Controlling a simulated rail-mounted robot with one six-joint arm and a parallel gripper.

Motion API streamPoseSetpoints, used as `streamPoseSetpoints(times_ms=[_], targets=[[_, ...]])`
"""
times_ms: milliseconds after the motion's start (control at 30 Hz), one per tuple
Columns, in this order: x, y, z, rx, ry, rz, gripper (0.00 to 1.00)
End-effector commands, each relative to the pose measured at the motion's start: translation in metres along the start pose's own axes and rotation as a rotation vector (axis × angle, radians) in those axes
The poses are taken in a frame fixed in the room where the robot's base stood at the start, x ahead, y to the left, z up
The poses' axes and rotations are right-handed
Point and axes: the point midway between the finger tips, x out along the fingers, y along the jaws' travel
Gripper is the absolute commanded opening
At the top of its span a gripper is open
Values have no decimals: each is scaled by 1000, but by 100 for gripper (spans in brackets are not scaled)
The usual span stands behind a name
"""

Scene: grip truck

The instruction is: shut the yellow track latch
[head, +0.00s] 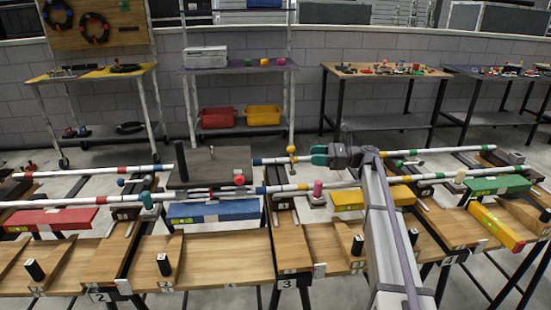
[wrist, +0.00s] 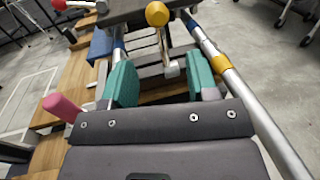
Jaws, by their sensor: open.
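The yellow track latch (head: 291,150) is a short metal lever with a round yellow knob, standing up by the rear rail in the head view. In the wrist view its knob (wrist: 157,13) is at the top, with the stem running down to a small metal block. My gripper (head: 317,155) is just to the right of the latch in the head view. Its green fingers are open, with the lever ahead of the gap between them in the wrist view (wrist: 161,80). I see no contact between fingers and lever.
White rails with coloured bands (head: 445,174) run on both sides of the latch. A pink knob (head: 318,188) stands in front of it, and a red knob (head: 239,180) to the left by a dark plate (head: 207,165). A yellow level (head: 372,199) lies below my arm.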

Motion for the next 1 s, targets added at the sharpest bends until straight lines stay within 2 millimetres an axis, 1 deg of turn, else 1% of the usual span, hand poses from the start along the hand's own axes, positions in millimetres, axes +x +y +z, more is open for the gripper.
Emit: streamPoseSetpoints(times_ms=[67, 167, 300, 400, 500, 600, 833, 1000], targets=[[9, 1, 0, 0, 0, 3, 53], [28, 1, 0, -1, 1, 3, 53], [63, 1, 0, -1, 1, 4, 53], [84, 1, 0, -1, 1, 4, 53], [99, 1, 0, -1, 1, 2, 53], [106, 1, 0, -1, 2, 2, 53], [107, 1, 0, -2, 2, 1, 53], [107, 1, 0, -2, 2, 1, 37]])
